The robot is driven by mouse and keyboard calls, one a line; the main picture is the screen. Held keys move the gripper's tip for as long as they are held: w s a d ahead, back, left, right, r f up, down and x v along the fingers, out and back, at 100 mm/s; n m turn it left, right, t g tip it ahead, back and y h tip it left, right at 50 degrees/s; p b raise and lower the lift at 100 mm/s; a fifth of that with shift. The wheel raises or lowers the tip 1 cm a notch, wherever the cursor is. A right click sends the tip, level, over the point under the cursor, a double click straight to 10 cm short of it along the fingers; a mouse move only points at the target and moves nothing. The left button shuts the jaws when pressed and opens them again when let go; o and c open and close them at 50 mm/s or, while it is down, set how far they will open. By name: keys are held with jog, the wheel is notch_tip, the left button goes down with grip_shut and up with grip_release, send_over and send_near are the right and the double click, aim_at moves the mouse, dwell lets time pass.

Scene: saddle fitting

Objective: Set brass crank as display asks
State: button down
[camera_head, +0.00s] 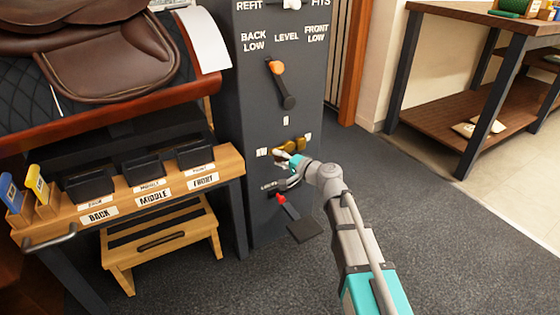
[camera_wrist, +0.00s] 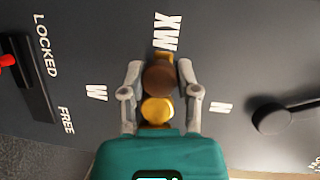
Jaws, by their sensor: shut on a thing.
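The brass crank (camera_head: 299,145) is on the lower front of the dark grey cabinet, partly hidden by my gripper in the head view. In the wrist view its round brass part (camera_wrist: 157,111) and brown knob (camera_wrist: 160,78) lie between my fingers. My gripper (camera_wrist: 160,76) is shut on the crank, one finger on each side of the knob. A sideways label, seemingly MX (camera_wrist: 167,32), is straight beyond the knob. A W-like label (camera_wrist: 96,93) is left and an N-like label (camera_wrist: 220,107) right. No readable display shows.
A red-tipped lever (camera_head: 283,200) sits just below my gripper, by LOCKED and FREE labels (camera_wrist: 47,45). An orange-knobbed lever (camera_head: 281,84) is above, under BACK LOW, LEVEL and FRONT LOW.

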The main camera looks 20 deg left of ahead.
jog(key=shift+w, duration=0.1)
dwell(0.3)
jog(key=shift+c, duration=1.7)
grip_release()
jog(key=shift+s+d+r+p, duration=0.2)
jog(key=shift+d+p, duration=0.3)
jog(key=shift+d, duration=0.1)
jog(key=s+d+r+n+g+h+p, duration=0.15)
jog(key=s+d+h+p, duration=0.45)
jog(key=d, duration=0.8)
jog(key=s+d+r+g+h+p, duration=0.3)
jog(key=d+p, duration=0.5)
jog(key=d, duration=0.7)
jog(key=s+d+n+g+h+p, duration=0.15)
jog(key=s+d+h+p, duration=0.55)
jog(key=d, duration=0.7)
notch_tip(320, 180, up, 38)
jog(key=p, duration=3.7)
jog(key=shift+w+a+f, duration=0.15)
jog(key=shift+w+f, duration=0.1)
jog(key=shift+w, duration=0.05)
